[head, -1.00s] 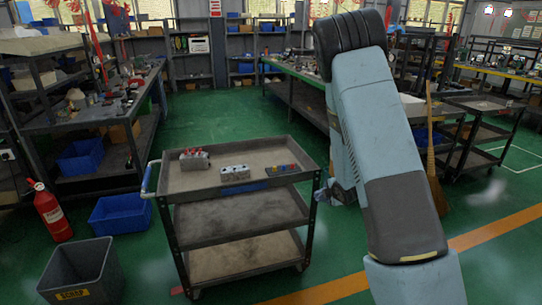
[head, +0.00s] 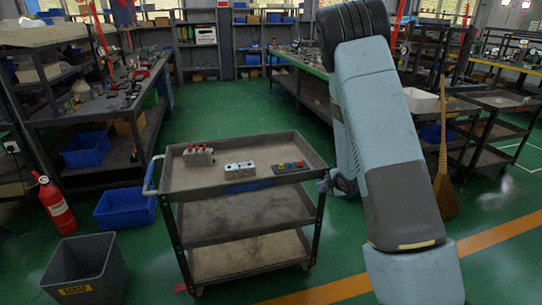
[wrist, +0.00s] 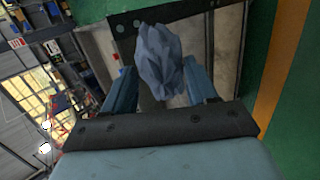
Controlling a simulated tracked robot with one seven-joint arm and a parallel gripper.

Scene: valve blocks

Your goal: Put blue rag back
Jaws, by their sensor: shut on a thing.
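The blue rag (wrist: 158,60) is a crumpled light-blue bundle in the wrist view. It sits between the two fingers of my gripper (wrist: 160,85), which is shut on it. The black metal cart (head: 185,178) with three shelves stands in front of me in the head view. In the wrist view, a dark metal frame with shelves shows behind the rag. In the head view my arm hangs down at the right of the cart, and most of my gripper is hidden or too small to make out.
A grey scrap bin (head: 85,268), blue crate (head: 125,208) and fire extinguisher (head: 54,205) are at left. A broom (head: 443,170) leans at right.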

